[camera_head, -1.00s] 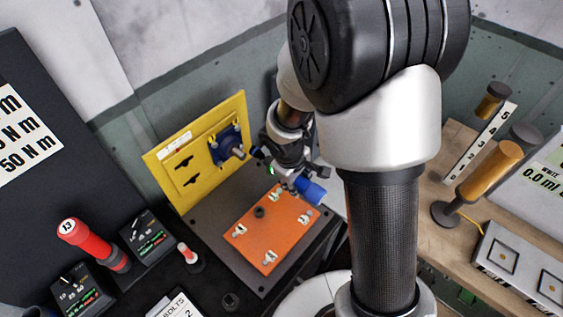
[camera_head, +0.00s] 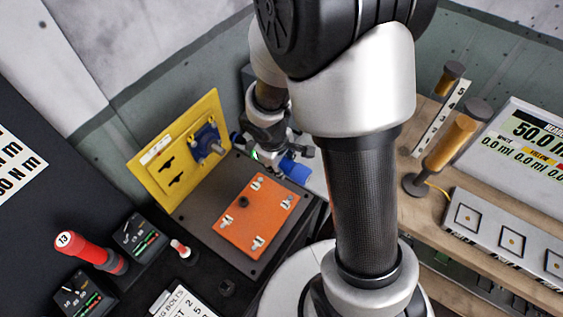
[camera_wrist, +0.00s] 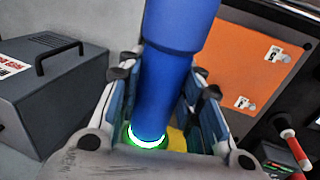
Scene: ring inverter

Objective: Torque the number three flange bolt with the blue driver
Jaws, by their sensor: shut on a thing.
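My gripper (camera_head: 278,155) is shut on the blue driver (camera_wrist: 172,75), which sits between the two fingers in the wrist view. A green-white lit ring glows low on the driver. In the head view the driver's blue end (camera_head: 295,171) sticks out from the gripper, tilted, above and beyond the orange flange plate (camera_head: 262,212). The plate carries several bolts with small white number tags near its edges and a dark round hub. The driver appears apart from the bolts.
A yellow panel (camera_head: 165,158) with a blue fitting stands behind the plate. A red driver marked 13 (camera_head: 85,248) and a small red-white one (camera_head: 180,248) stand at left. A grey handled box (camera_wrist: 55,95) is left in the wrist view. A wooden bench (camera_head: 480,235) is at right.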

